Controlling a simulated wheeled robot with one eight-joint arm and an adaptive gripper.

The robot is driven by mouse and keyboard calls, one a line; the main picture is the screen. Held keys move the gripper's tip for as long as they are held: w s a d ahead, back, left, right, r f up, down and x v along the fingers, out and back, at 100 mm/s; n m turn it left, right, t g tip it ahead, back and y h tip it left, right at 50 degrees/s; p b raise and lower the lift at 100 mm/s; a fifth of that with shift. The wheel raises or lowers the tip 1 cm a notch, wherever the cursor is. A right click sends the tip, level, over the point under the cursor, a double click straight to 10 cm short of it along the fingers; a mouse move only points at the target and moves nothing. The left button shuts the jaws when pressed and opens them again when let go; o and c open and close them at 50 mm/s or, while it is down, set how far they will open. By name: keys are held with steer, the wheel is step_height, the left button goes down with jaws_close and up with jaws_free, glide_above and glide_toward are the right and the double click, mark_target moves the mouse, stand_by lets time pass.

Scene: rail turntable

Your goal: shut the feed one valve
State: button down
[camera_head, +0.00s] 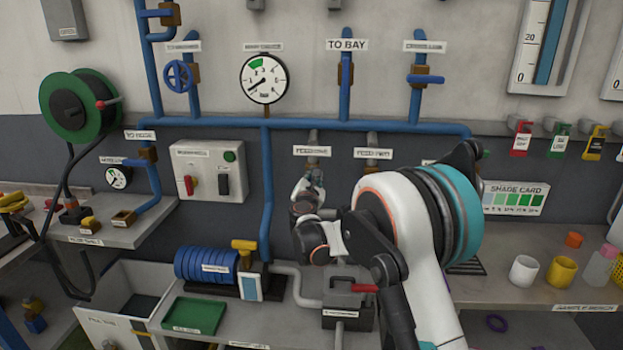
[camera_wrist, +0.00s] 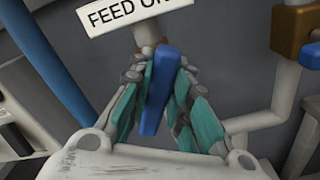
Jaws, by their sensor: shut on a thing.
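The feed one label (camera_head: 312,151) is on the wall under the blue pipe, and it also shows at the top of the wrist view (camera_wrist: 130,12), cut off after "FEED ON". Below it the feed one valve's blue lever (camera_wrist: 158,90) hangs down along its grey pipe, tilted a little. My gripper (camera_wrist: 160,115) is shut on this lever, its teal-padded fingers on either side of it. In the head view my gripper (camera_head: 308,187) is just below the feed one label and hides the lever. Most of the valve body is hidden too.
The feed two label (camera_head: 373,154) is close on the right; its brown valve body (camera_wrist: 294,30) shows in the wrist view. A switch box (camera_head: 209,168) is at left. Below my arm are a grey box with a red handle (camera_head: 350,288) and a blue coil (camera_head: 203,265).

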steer(key=m, duration=0.6)
steer(key=shift+d+f+m, duration=0.3)
steer(key=shift+f, duration=0.05)
steer(key=m, duration=0.5)
steer(key=shift+d+f, duration=0.1)
steer(key=shift+f, duration=0.25)
steer(key=shift+m+b, duration=0.3)
steer(key=c, duration=1.5)
jaws_free()
steer(key=shift+s, duration=0.1)
steer(key=s, duration=1.2)
steer(key=shift+a, duration=0.2)
